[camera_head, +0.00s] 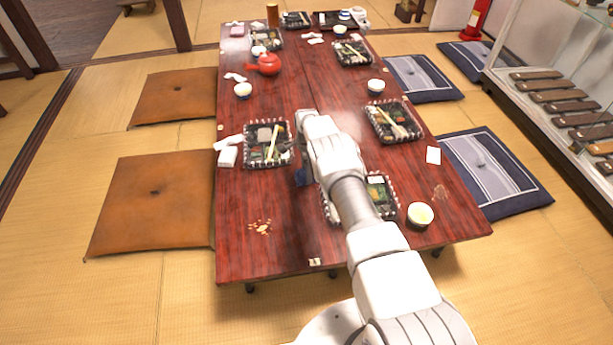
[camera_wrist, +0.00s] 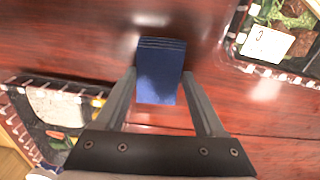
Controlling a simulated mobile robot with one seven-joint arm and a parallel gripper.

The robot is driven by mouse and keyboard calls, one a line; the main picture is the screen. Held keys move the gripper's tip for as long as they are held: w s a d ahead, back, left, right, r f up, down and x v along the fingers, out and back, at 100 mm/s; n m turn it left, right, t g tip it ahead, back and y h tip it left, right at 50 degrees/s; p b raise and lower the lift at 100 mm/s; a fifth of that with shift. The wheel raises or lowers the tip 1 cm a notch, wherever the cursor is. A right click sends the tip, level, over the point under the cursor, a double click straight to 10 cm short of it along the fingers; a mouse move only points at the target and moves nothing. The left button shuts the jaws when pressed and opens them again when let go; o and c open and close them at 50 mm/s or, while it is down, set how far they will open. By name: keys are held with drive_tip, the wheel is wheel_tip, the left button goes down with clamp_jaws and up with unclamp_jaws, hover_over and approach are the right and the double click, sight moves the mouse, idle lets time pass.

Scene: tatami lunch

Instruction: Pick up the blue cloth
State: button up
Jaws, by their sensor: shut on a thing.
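The blue cloth (camera_wrist: 160,72) is a folded dark blue rectangle in the wrist view, over the red wooden table (camera_wrist: 110,40). A small blue part of the cloth (camera_head: 303,178) shows in the head view beside my arm. My gripper (camera_wrist: 159,82) has one finger on each side of the cloth and is shut on it. In the head view my wrist hides most of the gripper and the cloth. I cannot tell whether the cloth touches the table.
A lunch tray (camera_head: 246,160) stands left of my gripper, and another tray (camera_head: 330,212) lies partly under my arm. A cup (camera_head: 419,216) stands at the right. A red teapot (camera_head: 265,65) is farther back.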

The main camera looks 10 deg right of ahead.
drive_tip(key=shift+r+p, duration=0.35)
drive_tip(key=shift+r, duration=0.2)
drive_tip(key=r+p, duration=0.1)
drive_tip(key=r, duration=0.1)
drive_tip(key=r+p, duration=0.1)
drive_tip(key=r, duration=0.1)
drive_tip(key=shift+s+d+p, duration=0.3)
drive_tip(key=shift+s+p, duration=0.05)
drive_tip(key=shift+s, duration=0.05)
drive_tip(key=s+d+r+p, duration=0.5)
drive_tip(key=s+d+r, duration=0.1)
drive_tip(key=s, duration=0.2)
drive_tip(key=shift+s+d, duration=0.2)
drive_tip(key=shift+s, duration=0.05)
